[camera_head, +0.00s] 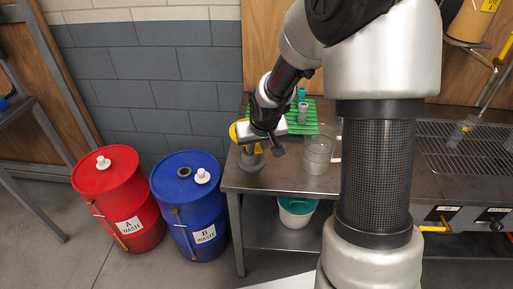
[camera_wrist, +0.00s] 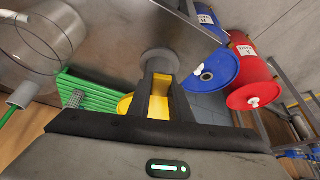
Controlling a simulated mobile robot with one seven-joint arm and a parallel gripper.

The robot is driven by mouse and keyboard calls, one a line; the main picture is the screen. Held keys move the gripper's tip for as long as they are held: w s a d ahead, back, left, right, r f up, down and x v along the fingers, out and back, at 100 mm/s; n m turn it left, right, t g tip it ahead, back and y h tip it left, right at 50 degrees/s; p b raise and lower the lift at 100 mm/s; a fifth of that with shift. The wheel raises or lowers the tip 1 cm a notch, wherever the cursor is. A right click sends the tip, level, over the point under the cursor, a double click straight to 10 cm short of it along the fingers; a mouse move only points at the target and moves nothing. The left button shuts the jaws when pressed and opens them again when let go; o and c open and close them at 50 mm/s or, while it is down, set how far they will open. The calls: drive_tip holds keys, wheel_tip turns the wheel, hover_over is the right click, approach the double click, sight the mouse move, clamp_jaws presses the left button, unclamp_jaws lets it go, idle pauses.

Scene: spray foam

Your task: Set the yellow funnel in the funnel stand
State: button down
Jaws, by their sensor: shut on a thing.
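The yellow funnel (camera_head: 234,132) is at my gripper (camera_head: 256,146), over the left end of the steel bench. In the wrist view my gripper (camera_wrist: 161,82) has its fingers shut on the yellow funnel (camera_wrist: 126,105), which the fingers and gripper body partly hide. A grey round piece (camera_wrist: 160,60), which looks like the funnel stand, lies just beyond the fingertips. In the head view this grey piece (camera_head: 250,161) is on the bench near its left corner, below the funnel. I cannot tell whether funnel and stand touch.
A clear beaker (camera_head: 319,150) stands right of my gripper. A green ribbed mat (camera_head: 309,111) with small items lies behind. Red (camera_head: 117,197) and blue (camera_head: 188,205) drums stand on the floor left of the bench. A white bucket (camera_head: 296,213) is on the lower shelf.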

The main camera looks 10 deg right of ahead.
drive_tip(key=shift+f+b, duration=0.6)
drive_tip(key=shift+f, duration=0.05)
drive_tip(key=c, duration=1.5)
unclamp_jaws()
drive_tip(key=shift+c, duration=0.2)
drive_tip(key=shift+s+d, duration=0.1)
drive_tip(key=shift+s, duration=2.4)
